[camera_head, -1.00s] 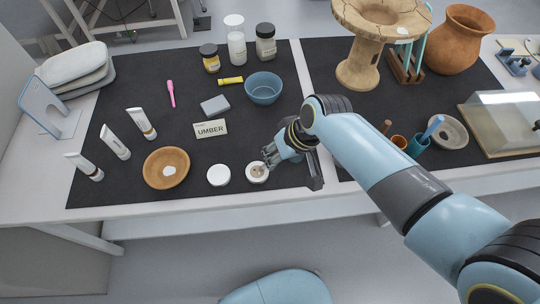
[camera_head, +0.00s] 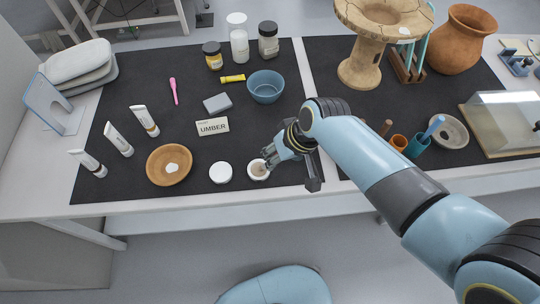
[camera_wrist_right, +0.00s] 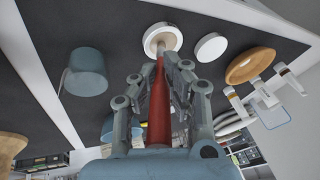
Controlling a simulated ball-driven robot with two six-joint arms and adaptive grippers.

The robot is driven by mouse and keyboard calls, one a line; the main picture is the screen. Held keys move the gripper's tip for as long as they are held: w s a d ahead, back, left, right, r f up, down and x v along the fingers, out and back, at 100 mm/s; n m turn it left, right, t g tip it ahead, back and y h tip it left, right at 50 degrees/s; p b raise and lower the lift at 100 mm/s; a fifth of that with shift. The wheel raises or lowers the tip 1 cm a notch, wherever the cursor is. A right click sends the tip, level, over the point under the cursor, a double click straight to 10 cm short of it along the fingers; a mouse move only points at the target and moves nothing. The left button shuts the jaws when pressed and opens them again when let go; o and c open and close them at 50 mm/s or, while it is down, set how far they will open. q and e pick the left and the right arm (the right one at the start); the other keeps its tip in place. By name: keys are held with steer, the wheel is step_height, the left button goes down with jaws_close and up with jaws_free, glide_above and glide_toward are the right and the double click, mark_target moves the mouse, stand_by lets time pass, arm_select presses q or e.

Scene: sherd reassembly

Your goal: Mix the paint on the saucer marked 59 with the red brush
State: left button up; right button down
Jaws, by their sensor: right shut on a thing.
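My right gripper (camera_head: 269,158) is shut on the red brush (camera_wrist_right: 160,105), which shows in the wrist view with its tip pointing at a small white saucer (camera_wrist_right: 150,47). In the head view this saucer (camera_head: 251,175) lies at the mat's front, just left of the fingers, with a brownish paint patch in it. The brush tip overlaps the paint in the wrist view; I cannot tell whether it touches. No number is readable on the saucer. The brush is hidden by the gripper in the head view. My left gripper is out of view.
A white round lid or dish (camera_head: 220,173) lies close left of the saucer, then a wooden bowl (camera_head: 184,166). An UMBER card (camera_head: 212,127), grey block (camera_head: 217,103) and blue bowl (camera_head: 265,88) lie behind. Cups (camera_head: 399,143) stand right of my arm.

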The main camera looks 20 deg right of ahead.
steer(key=shift+d, duration=0.35)
step_height(320, 180, up, 3)
steer(key=p, duration=0.3)
steer(key=shift+r, duration=1.05)
